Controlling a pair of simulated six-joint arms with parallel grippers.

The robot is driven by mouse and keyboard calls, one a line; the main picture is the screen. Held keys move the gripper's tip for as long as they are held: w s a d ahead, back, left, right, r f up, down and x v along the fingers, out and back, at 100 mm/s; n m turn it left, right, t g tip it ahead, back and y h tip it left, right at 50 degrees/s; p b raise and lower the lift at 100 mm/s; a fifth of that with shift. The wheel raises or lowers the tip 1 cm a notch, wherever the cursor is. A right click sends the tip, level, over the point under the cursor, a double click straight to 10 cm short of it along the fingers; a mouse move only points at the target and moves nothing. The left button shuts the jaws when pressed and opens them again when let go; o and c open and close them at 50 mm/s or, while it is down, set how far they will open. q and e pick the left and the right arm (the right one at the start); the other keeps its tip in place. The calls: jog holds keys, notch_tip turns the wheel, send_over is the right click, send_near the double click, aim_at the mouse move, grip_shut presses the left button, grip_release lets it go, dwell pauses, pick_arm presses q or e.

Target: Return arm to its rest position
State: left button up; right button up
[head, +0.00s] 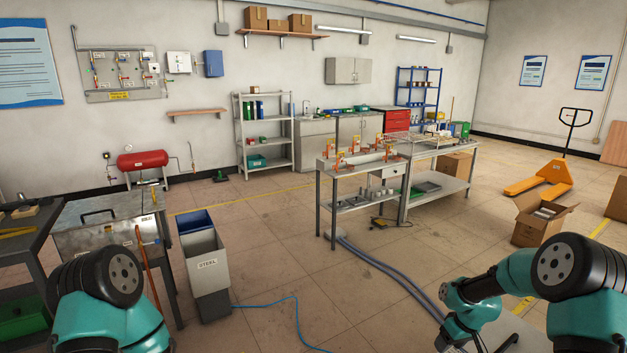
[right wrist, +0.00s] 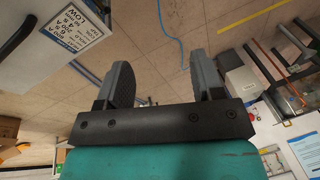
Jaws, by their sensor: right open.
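My right gripper (right wrist: 160,72) is open in the right wrist view, its two dark fingers well apart with nothing between them. Bare tiled floor shows beyond the gap. In the head view my right arm is bent at the lower right, with its wrist low near the bottom edge; the gripper's fingers are not clear there. My left arm's teal and black joint shows at the lower left of the head view, and its gripper is out of the picture.
A grey panel with a printed label (right wrist: 75,28) is close at the wrist view's upper left. In the head view, a workbench (head: 440,184) stands mid-room, a STEEL bin (head: 207,268) at left, a cardboard box (head: 540,228) at right.

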jog(key=s+a+f+m, duration=0.2)
jog(key=s+a+f, duration=0.8)
jog(key=s+a, duration=0.25)
jog(key=s+a+f+m, duration=0.1)
jog(key=s+a, duration=0.2)
jog(key=s, duration=0.3)
jog(key=s+a+f+m+y, duration=0.1)
jog(key=s+a, duration=0.2)
jog(key=s, duration=0.4)
jog(key=shift+a+f+m, duration=0.15)
jog(key=shift+a+m, duration=0.1)
jog(key=shift+m, duration=0.15)
jog(key=shift+s+d, duration=0.1)
jog(key=shift+s, duration=0.05)
